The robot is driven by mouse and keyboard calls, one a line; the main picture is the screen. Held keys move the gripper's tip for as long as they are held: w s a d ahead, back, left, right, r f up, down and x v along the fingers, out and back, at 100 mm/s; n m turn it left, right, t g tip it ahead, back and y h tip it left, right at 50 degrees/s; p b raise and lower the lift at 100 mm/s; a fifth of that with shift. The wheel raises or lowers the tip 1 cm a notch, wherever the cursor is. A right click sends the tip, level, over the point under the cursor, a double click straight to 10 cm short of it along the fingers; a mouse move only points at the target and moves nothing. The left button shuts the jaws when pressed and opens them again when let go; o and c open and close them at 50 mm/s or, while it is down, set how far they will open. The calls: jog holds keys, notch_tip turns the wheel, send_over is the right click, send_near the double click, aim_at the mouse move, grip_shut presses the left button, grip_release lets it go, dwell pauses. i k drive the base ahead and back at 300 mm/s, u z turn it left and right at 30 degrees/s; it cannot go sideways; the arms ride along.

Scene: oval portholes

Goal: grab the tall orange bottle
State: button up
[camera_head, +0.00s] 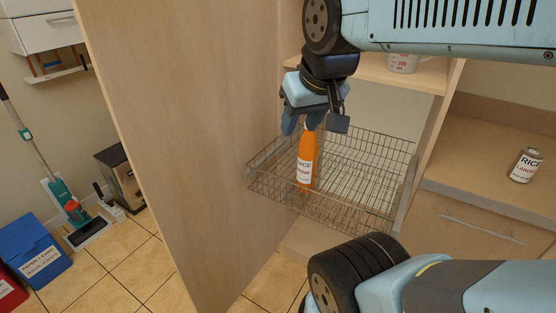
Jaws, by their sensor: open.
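The tall orange bottle (307,158) stands upright in the left part of a wire pull-out basket (375,150). It has a white label low on its side. My gripper (303,122) is open and hangs just above the bottle, its fingers pointing down near the bottle's top. The bottle's cap is partly hidden by the gripper, so I cannot tell whether the fingers touch it.
A tall wooden cabinet door (180,130) stands open on the left. A shelf above the basket holds a white measuring cup (404,63). Blue bin (32,250) and a mop (62,195) are at far left.

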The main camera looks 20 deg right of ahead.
aim_at(308, 147)
jog(key=u, duration=1.4)
jog(key=k, duration=0.75)
jog(key=z, duration=0.35)
